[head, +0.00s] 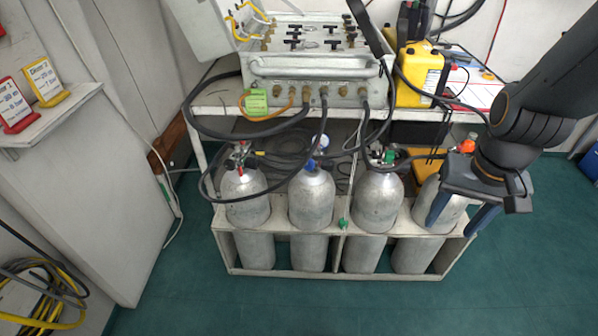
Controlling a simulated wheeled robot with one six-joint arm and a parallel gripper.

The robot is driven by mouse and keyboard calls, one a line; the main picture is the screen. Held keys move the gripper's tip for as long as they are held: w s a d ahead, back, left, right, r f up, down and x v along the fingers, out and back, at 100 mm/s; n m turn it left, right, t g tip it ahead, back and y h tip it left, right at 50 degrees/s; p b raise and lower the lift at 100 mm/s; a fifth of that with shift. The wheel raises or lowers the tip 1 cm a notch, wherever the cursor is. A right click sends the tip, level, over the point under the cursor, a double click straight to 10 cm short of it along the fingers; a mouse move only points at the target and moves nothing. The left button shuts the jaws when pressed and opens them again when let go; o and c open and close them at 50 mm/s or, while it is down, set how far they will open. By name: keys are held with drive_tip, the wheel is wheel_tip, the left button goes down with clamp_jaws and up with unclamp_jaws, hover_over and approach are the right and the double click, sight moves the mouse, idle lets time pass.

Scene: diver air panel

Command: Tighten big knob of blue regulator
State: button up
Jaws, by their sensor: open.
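The blue regulator (312,165) sits on top of the second silver cylinder (311,197) from the left. Its blue knob shows as a small patch, and the rest of the regulator is too small to make out clearly. A round gauge (322,141) shows just above it. My gripper (460,215) is open and empty, with its two blue-grey fingers apart and pointing down. It is in front of the rightmost cylinder (428,190), well to the right of the blue regulator, and hides part of that cylinder.
Other cylinders carry a red regulator (240,155), a green one (389,156) and an orange one (467,146). Black hoses (210,130) loop around them. The air panel (315,85) stands on the shelf above. A white rack (340,272) holds the cylinders. The green floor in front is clear.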

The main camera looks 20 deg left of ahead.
drive_tip(key=w+a+f+m+t+y+b, duration=0.1)
drive_tip(key=w+a+f+m+t, duration=0.35)
drive_tip(key=w+a, duration=0.7)
drive_tip(key=m+t+h+b, duration=0.25)
drive_tip(key=m+t, duration=0.75)
drive_tip(key=m, duration=1.4)
approach(307, 166)
drive_tip(key=shift+y, duration=0.25)
drive_tip(key=shift+b+x, duration=2.65)
drive_tip(key=shift+x, duration=2.7)
drive_tip(key=shift+d, duration=0.2)
drive_tip(key=shift+c, duration=0.3)
